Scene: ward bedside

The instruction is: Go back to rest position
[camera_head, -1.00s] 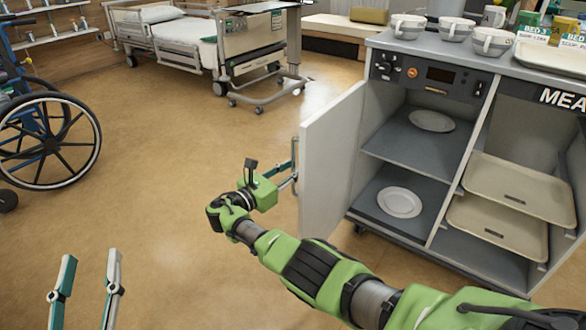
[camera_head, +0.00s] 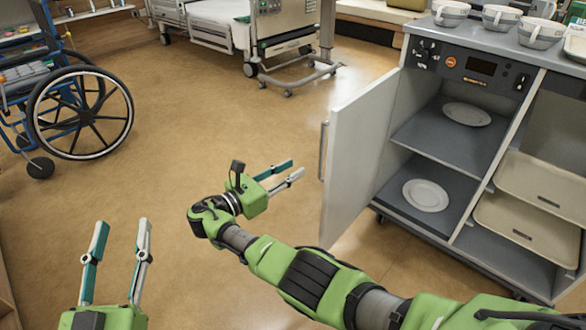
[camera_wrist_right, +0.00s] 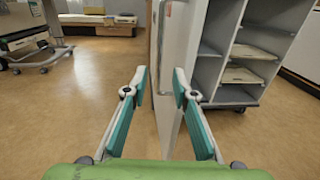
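My left gripper (camera_head: 118,250) is at the lower left of the head view, over the floor. Its two fingers stand apart and hold nothing. My right gripper (camera_head: 287,175) is in the middle of the head view, just left of the open cabinet door (camera_head: 354,160). Its fingers are apart and empty, and there is a gap between them and the door handle (camera_head: 323,150). In the right wrist view my right gripper (camera_wrist_right: 160,82) is open, with the door (camera_wrist_right: 176,65) edge beyond and between its fingertips.
The meal cart (camera_head: 430,125) stands at the right, its left compartment open with a plate (camera_head: 425,195) on the lower shelf and another above. Trays (camera_head: 530,220) fill the right compartment. A wheelchair (camera_head: 80,115) is at the left and a bed (camera_head: 245,35) behind. Floor between is clear.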

